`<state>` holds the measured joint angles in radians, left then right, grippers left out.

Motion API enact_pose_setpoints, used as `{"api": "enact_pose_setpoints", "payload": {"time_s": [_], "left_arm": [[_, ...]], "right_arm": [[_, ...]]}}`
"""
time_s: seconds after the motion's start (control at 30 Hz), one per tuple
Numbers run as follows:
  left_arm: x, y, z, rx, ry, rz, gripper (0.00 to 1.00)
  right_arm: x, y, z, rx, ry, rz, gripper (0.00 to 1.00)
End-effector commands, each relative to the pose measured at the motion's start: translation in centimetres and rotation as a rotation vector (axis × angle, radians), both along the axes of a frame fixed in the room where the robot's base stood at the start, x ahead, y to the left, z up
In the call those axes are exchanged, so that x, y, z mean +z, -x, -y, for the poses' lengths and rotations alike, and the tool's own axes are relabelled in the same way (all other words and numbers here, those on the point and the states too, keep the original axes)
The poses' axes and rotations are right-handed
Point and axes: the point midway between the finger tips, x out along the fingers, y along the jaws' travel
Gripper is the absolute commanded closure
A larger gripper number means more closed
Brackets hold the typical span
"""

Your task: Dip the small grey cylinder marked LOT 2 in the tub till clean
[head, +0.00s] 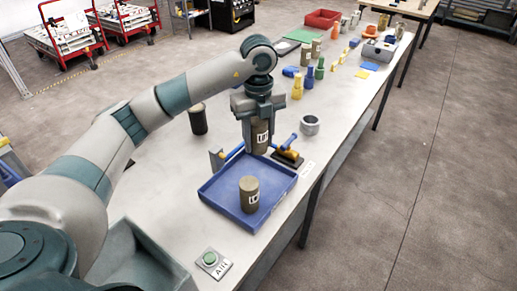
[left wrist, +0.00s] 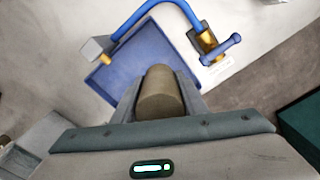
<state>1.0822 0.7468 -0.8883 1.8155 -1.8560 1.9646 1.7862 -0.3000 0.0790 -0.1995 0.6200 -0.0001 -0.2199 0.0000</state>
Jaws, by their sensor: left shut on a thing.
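My left gripper (head: 257,120) is shut on a small grey-brown cylinder (head: 259,147), held upright above the far side of a shallow blue tray (head: 214,192). Its white label faces right, partly covered, and I cannot read a lot number. The left wrist view shows the held cylinder (left wrist: 160,95) between the fingers, with the blue tray (left wrist: 118,80) beyond it. A second labelled grey cylinder (head: 249,200) stands in the tray; its number is also unreadable. My right gripper is not in view.
A blue pipe (left wrist: 150,8) with a brass fitting (left wrist: 205,40) arches beside the tray. A dark cylinder (head: 198,120) stands left of my gripper, a grey ring (head: 310,125) right. A green button marked Air (head: 210,259) is in front. Several coloured parts crowd the far table.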

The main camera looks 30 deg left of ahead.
Motion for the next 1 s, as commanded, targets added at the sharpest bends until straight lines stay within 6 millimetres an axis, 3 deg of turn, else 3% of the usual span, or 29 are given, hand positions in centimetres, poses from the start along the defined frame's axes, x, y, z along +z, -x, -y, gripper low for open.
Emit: {"api": "enact_pose_setpoints", "payload": {"time_s": [0.67,0.87,1.0], "left_arm": [[0.2,0.0,0.1,-0.027,0.001,0.001,0.98],[0.6,0.1,0.6,-0.177,0.0,0.002,0.98],[0.9,0.3,1.3,-0.371,0.0,0.003,0.98]], "right_arm": [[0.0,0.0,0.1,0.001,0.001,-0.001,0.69],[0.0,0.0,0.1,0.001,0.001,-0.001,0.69],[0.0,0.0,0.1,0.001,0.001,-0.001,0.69]]}}
